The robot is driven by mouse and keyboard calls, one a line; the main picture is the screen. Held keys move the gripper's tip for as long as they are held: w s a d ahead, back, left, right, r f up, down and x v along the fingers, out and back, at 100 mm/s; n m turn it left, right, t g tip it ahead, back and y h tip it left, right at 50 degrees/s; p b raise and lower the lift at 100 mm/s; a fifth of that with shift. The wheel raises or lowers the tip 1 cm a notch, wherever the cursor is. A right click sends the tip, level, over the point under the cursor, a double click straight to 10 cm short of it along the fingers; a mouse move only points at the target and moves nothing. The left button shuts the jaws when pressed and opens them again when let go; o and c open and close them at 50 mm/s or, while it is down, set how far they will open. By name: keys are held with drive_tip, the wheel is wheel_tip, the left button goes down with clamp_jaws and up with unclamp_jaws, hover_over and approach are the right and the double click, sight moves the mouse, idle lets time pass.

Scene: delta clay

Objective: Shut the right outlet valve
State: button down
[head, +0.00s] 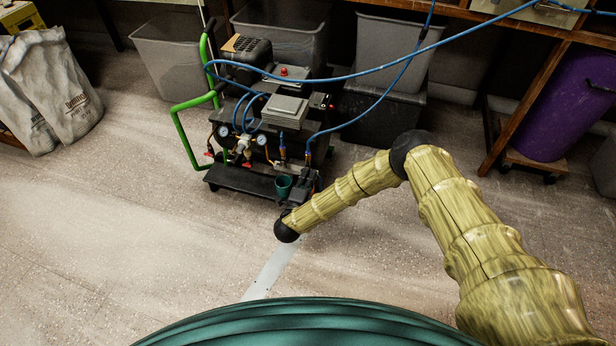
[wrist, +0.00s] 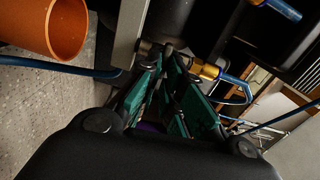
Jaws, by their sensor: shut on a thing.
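The wheeled compressor cart (head: 240,180) stands at upper centre in the head view, with two round gauges and a red valve handle (head: 209,153) at its left. The right outlet, with a blue hose (head: 309,142), is on the cart's front right. In the wrist view a brass fitting (wrist: 206,71) with a blue hose sits just right of my fingers. My gripper (wrist: 163,55) has its teal fingers closed at the outlet, on what appears to be the right outlet valve. The valve handle is mostly hidden between the fingertips, so its angle cannot be told.
An orange cup-shaped thing (wrist: 66,28) is close at the upper left of the wrist view. Blue hoses cross above the cart. Grey bins (head: 395,50) stand behind it, white sacks (head: 50,85) at left.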

drive_tip(key=shift+f+m, duration=0.1)
drive_tip(key=shift+m, duration=0.3)
drive_tip(key=c, duration=1.6)
unclamp_jaws()
drive_tip(key=shift+o, duration=0.2)
drive_tip(key=shift+s, duration=0.1)
drive_tip(key=v, duration=1.2)
